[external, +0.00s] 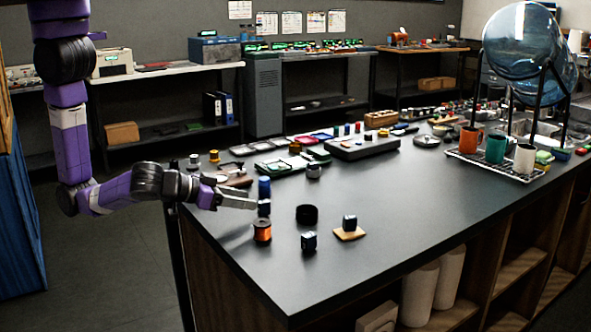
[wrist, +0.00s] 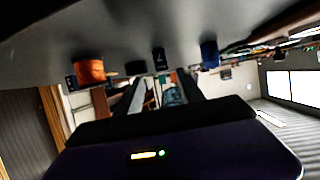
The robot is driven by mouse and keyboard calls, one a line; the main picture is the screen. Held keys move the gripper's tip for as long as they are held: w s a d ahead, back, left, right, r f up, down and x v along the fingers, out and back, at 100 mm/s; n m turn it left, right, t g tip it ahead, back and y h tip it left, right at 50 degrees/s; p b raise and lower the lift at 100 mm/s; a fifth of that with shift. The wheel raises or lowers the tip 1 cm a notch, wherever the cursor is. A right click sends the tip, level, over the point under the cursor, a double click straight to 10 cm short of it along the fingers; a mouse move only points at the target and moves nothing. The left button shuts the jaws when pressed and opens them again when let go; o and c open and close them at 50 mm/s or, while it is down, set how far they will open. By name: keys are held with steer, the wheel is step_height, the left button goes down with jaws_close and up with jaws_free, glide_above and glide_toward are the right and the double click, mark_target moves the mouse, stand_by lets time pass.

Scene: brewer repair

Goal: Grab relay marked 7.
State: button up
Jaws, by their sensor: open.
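Three small dark relays show in the external view. One relay (external: 263,208) stands just past the fingertips, a second relay (external: 309,241) is nearer the front, and a third relay (external: 349,222) is on a tan pad (external: 350,234). In the upside-down wrist view, a relay (wrist: 159,60) with a light mark, which looks like an inverted 7, is between and beyond the finger lines. My gripper (external: 246,198) is open and empty, low over the table's left side; its fingers also show in the wrist view (wrist: 161,80). The other relays' marks are unreadable.
An orange spool (external: 262,232) and a blue cylinder (external: 264,187) stand close on either side of the nearest relay. A black ring-like piece (external: 306,214) lies to the right. The front right of the dark table (external: 400,245) is clear.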

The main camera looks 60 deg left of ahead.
mark_target(261, 202)
steer(key=p+x, duration=0.1)
steer(key=x, duration=0.3)
steer(key=shift+a+f, duration=0.1)
steer(key=shift+a, duration=0.05)
steer(key=shift+c, duration=0.4)
jaws_close()
